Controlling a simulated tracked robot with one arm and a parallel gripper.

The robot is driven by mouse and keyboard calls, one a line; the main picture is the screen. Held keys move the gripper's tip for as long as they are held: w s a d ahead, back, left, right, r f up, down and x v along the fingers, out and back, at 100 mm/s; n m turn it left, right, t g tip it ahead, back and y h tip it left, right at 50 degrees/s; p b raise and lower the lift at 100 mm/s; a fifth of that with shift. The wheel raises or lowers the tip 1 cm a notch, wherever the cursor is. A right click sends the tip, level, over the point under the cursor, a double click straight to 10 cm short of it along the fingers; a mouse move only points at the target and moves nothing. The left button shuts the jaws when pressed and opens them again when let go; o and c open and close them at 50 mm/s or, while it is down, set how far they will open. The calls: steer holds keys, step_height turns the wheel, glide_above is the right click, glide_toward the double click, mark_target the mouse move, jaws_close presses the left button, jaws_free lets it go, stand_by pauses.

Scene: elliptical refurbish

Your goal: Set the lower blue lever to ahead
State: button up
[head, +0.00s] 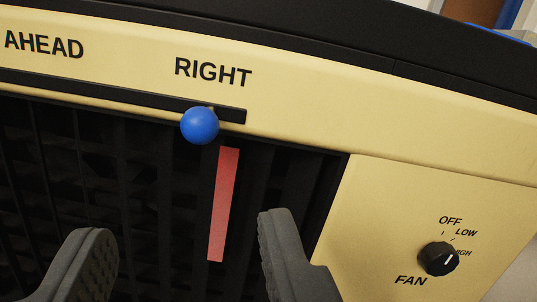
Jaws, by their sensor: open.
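A blue ball-shaped lever knob (200,126) sits in the dark horizontal slot (120,98), near the slot's right end, below the word RIGHT (213,72). The word AHEAD (44,44) is printed at the upper left, above the same slot. My gripper (185,240) shows at the bottom of the picture with its two dark fingers wide apart. It is open and empty. The knob lies above the gap between the fingertips in the picture, and no finger appears to touch it. Whether this is the lower of several levers cannot be told.
A dark slatted vent (90,160) lies below the slot, with a red strip (223,205) on it. A black FAN knob (438,258) sits on the cream panel (370,220) at the right. A black edge (300,40) runs along the top.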

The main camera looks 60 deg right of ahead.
mark_target(198, 132)
steer(key=b+x, duration=0.2)
steer(key=x, duration=1.1)
steer(key=shift+w+d+b, duration=0.15)
steer(key=shift+b, duration=0.2)
jaws_close()
